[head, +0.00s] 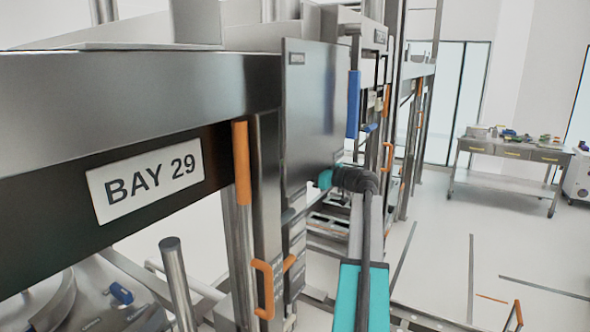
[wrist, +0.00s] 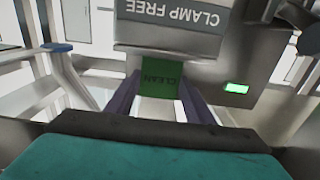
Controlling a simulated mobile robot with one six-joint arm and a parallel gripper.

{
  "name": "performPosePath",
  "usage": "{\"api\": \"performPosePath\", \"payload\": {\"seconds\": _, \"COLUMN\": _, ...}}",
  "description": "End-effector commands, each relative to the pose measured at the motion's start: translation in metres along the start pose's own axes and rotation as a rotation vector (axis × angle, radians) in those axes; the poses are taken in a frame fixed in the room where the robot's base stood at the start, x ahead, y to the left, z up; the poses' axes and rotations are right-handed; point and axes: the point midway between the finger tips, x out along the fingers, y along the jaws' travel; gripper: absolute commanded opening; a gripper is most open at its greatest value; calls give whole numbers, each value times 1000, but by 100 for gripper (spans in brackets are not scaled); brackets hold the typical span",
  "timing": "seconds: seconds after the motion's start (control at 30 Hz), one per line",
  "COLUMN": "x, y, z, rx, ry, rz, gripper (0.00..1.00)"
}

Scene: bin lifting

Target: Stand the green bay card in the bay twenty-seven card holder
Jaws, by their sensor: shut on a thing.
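The green bay card (wrist: 160,74) shows in the wrist view, with the word CLEAN upside down in the picture. My gripper (wrist: 158,92) is shut on it, one dark purple finger at each side edge. The card's far end meets the lower edge of a grey plate (wrist: 180,36) marked CLAMP FREE; I cannot tell whether they touch. In the head view my teal arm reaches in at the right of the dark panel, and the gripper and card are hidden. I cannot make out the bay twenty-seven card holder for certain in either view.
A sign reading BAY 29 (head: 146,180) is on the near dark beam. A large dark panel (head: 312,105), orange handles (head: 263,290) and a blue handle (head: 353,104) stand close to my arm. A small lit green display (wrist: 236,88) is right of the card. Floor at right is open before a bench (head: 513,155).

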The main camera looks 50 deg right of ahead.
Motion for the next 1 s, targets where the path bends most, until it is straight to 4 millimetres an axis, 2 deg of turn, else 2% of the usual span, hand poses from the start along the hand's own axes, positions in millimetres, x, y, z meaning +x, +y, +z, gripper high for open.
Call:
{"api": "performPosePath", "payload": {"seconds": 0.1, "x": 0, "y": 0, "z": 2, "rx": 1, "ry": 0, "rz": 0, "gripper": 24}}
{"api": "performPosePath", "payload": {"seconds": 0.13, "x": 0, "y": 0, "z": 2, "rx": 1, "ry": 0, "rz": 0, "gripper": 51}}
{"api": "performPosePath", "payload": {"seconds": 0.23, "x": 0, "y": 0, "z": 2, "rx": 0, "ry": 0, "rz": 0, "gripper": 67}}
{"api": "performPosePath", "payload": {"seconds": 0.7, "x": -1, "y": 0, "z": 0, "rx": 0, "ry": 0, "rz": 0, "gripper": 67}}
{"api": "performPosePath", "payload": {"seconds": 0.87, "x": -17, "y": 0, "z": 2, "rx": 0, "ry": 0, "rz": 1, "gripper": 67}}
{"api": "performPosePath", "payload": {"seconds": 1.0, "x": -37, "y": 0, "z": 2, "rx": 0, "ry": 0, "rz": 2, "gripper": 67}}
